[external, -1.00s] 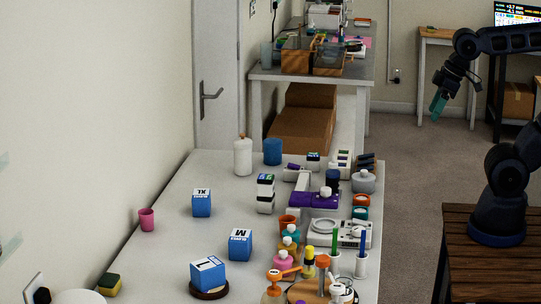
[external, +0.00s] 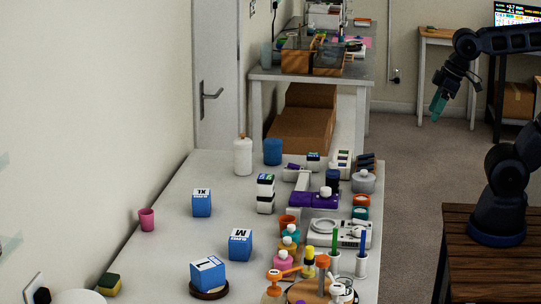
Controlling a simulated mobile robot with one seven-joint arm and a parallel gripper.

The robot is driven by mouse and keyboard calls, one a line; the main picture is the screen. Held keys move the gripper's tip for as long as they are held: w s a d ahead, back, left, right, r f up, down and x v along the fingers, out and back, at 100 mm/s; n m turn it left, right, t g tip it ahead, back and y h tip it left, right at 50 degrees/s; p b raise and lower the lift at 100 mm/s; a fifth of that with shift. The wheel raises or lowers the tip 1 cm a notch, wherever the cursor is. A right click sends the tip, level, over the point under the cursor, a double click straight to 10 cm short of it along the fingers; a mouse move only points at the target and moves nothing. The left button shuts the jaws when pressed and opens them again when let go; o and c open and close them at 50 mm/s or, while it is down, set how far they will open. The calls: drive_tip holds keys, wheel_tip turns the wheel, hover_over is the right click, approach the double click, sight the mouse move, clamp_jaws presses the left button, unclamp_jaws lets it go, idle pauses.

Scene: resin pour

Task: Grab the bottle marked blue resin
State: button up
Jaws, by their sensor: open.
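Several small bottles stand on the long white table, among them a white bottle (external: 243,158), a teal bottle (external: 291,245), a pink bottle (external: 283,261) and a dark bottle with a yellow cap (external: 308,264). Their labels are too small to read, so I cannot tell which one is marked blue resin. A plain blue cylinder (external: 272,152) stands beside the white bottle, with no readable mark. My gripper (external: 437,113), with green fingertips, hangs open and empty in the air to the right, well away from the table and all bottles.
Blue boxes marked XL (external: 202,204), M (external: 239,246) and L (external: 208,274) stand on the white table (external: 165,261). Its right side is crowded with pots and instruments. A pink cup (external: 146,220) is at the left edge. Open floor (external: 412,170) lies between the table and my arm.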

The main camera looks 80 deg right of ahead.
drive_tip(key=shift+w, duration=0.1)
drive_tip(key=m+g+h, duration=0.1)
drive_tip(key=m+g, duration=0.2)
drive_tip(key=m, duration=0.6)
hover_over(332, 172)
drive_tip(key=s, duration=0.2)
drive_tip(key=f, duration=0.9)
drive_tip(key=d+f, duration=0.1)
drive_tip(key=f, duration=0.3)
drive_tip(key=shift+w+f, duration=0.25)
drive_tip(key=shift+f, duration=0.15)
drive_tip(key=shift+w+d+f+m, duration=0.1)
drive_tip(key=shift+w+f+m, duration=0.15)
drive_tip(key=shift+f, duration=0.35)
drive_tip(key=shift+w+d+f, duration=0.15)
drive_tip(key=shift+f, duration=1.5)
drive_tip(key=shift+w+d+f, duration=0.15)
drive_tip(key=shift+w+f, duration=0.05)
drive_tip(key=shift+f, duration=1.45)
drive_tip(key=shift+w+d+f, duration=0.15)
drive_tip(key=shift+f, duration=1.5)
drive_tip(key=shift+c, duration=0.5)
drive_tip(key=c, duration=1.1)
